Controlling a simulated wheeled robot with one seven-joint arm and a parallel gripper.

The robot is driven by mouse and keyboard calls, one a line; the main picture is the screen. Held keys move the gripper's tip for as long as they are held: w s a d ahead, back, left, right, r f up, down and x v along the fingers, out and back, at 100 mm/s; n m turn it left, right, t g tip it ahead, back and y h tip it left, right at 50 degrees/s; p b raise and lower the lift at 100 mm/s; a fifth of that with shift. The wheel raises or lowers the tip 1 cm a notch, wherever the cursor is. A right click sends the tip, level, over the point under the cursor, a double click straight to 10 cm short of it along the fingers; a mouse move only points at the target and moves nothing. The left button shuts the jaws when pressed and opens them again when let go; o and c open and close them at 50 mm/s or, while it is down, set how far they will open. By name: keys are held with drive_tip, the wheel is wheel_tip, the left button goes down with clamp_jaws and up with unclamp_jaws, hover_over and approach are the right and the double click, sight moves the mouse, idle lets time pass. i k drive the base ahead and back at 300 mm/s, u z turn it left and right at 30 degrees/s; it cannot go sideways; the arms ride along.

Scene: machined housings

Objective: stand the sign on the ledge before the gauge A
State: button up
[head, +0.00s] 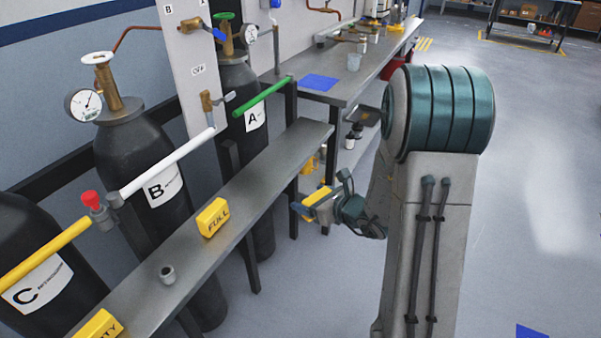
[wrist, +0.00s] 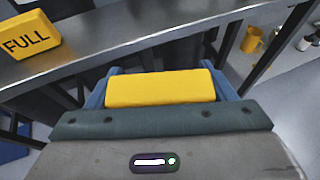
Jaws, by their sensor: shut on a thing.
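My gripper (head: 314,204) is shut on a yellow sign (head: 317,196), off the front edge of the ledge, near its right end. In the wrist view the held sign (wrist: 160,88) sits between the blue jaws; no lettering shows on it. The grey metal ledge (head: 277,158) runs before the gas cylinders. The gauge A (head: 250,34) is a round white dial by the cylinder labelled A (head: 237,78), behind the ledge's right part. The ledge before it looks bare.
A yellow FULL sign (head: 212,217) stands on the ledge before cylinder B (head: 150,150). A small grey cup-like part (head: 167,273) and another yellow sign (head: 98,325) ending in "TY" are nearer. Green (head: 262,97) and white (head: 167,162) handles reach out above the ledge's back side.

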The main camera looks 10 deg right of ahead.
sight(295, 144)
drive_tip(key=k, duration=1.15)
drive_tip(key=z, duration=0.9)
drive_tip(key=i, duration=1.2)
drive_tip(key=u, duration=0.75)
drive_tip(key=i, duration=0.65)
drive_tip(key=u, duration=0.65)
drive_tip(key=i, duration=0.5)
drive_tip(key=u, duration=0.05)
